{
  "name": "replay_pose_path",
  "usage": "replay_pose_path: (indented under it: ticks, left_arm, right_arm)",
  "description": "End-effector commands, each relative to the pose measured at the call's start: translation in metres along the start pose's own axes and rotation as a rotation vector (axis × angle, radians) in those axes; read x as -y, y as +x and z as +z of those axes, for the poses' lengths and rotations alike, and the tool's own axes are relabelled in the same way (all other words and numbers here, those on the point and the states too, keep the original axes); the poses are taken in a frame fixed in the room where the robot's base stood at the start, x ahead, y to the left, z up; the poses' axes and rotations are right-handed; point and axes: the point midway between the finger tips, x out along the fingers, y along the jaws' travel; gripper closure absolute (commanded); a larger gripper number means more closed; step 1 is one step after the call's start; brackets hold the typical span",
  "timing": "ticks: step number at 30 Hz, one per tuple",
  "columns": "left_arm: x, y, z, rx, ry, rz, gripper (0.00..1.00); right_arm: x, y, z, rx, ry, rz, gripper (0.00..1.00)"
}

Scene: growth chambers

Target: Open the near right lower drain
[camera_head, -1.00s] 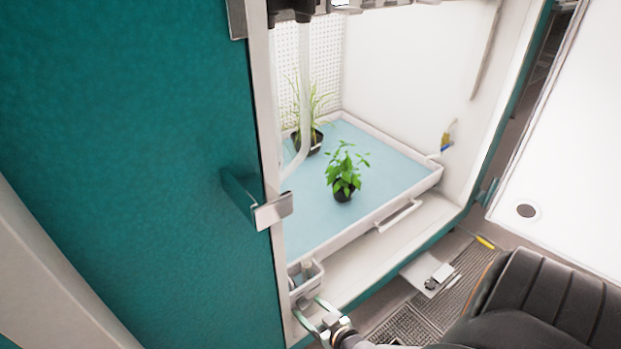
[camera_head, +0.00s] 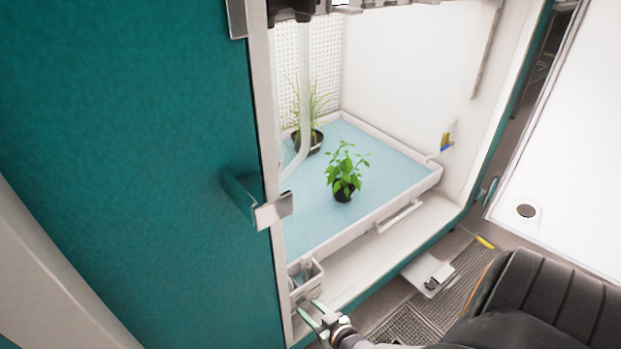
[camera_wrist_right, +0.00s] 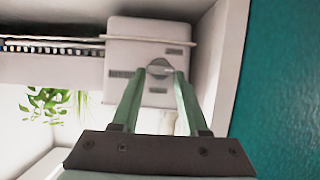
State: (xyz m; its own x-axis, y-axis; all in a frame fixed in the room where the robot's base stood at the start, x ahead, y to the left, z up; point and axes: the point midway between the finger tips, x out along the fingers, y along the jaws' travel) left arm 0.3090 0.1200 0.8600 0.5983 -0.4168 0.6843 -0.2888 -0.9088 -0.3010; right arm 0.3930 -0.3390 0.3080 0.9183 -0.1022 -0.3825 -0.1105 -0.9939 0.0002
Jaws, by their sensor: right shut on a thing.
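My right gripper (camera_head: 309,307) is low at the front of the open growth chamber, just below a small white open box (camera_head: 307,283) at the near left corner of the tray. In the right wrist view, its two green fingers (camera_wrist_right: 160,76) close on a small round grey piece (camera_wrist_right: 160,67) in front of a pale box-like panel (camera_wrist_right: 150,42). I cannot tell for certain whether this piece is the drain's handle. My left gripper is out of view.
The pale blue tray (camera_head: 318,220) holds a leafy potted plant (camera_head: 343,177) and a grassy one (camera_head: 308,140). A teal door with a metal latch (camera_head: 272,210) stands close on the left. A yellow and blue item (camera_head: 447,138) is at the right wall.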

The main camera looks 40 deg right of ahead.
Motion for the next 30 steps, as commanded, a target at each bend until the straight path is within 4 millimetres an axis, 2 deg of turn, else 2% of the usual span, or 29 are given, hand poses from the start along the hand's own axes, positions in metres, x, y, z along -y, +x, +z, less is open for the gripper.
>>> replay_pose_path:
  ticks: [14, 30]
  left_arm:
    - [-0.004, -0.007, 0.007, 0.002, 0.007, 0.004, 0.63]
    - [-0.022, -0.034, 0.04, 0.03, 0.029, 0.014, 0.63]
  right_arm:
    - [-0.002, 0.0, 0.003, 0.002, 0.08, -0.034, 1.0]
    - [-0.01, 0.002, 0.006, 0.002, 0.504, -0.213, 1.0]
